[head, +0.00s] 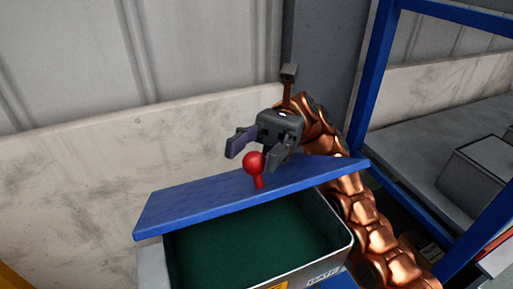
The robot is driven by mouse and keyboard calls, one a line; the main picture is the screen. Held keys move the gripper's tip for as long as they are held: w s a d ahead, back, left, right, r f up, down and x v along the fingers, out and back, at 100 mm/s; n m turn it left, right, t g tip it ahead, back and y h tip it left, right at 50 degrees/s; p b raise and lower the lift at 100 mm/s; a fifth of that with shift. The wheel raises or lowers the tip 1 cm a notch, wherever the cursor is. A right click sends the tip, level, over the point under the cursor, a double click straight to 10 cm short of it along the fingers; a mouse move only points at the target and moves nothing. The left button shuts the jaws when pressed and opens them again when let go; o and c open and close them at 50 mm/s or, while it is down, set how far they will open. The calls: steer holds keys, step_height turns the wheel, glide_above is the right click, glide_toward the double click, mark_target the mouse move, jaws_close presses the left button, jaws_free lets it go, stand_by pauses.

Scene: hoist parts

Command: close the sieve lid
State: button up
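The sieve lid (207,203) is a flat blue panel with a red ball knob (254,162) on a short red stem. It is tilted open above a grey metal box (341,243) with a dark green interior. My gripper (252,155) is at the knob, with its two dark fingers spread apart on either side of it. The right finger looks close to the knob; I cannot tell whether it touches. The lower part of the box is cut off by the picture's bottom edge.
A blue shelf frame (376,75) stands at the right, with a grey shelf (425,150) and a grey box (478,168) on it. A pale, stained wall (70,185) runs behind the lid. The space left of the lid looks free.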

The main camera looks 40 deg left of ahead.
step_height(320, 180, up, 10)
steer(key=shift+f, duration=0.15)
stand_by(0.8)
stand_by(0.4)
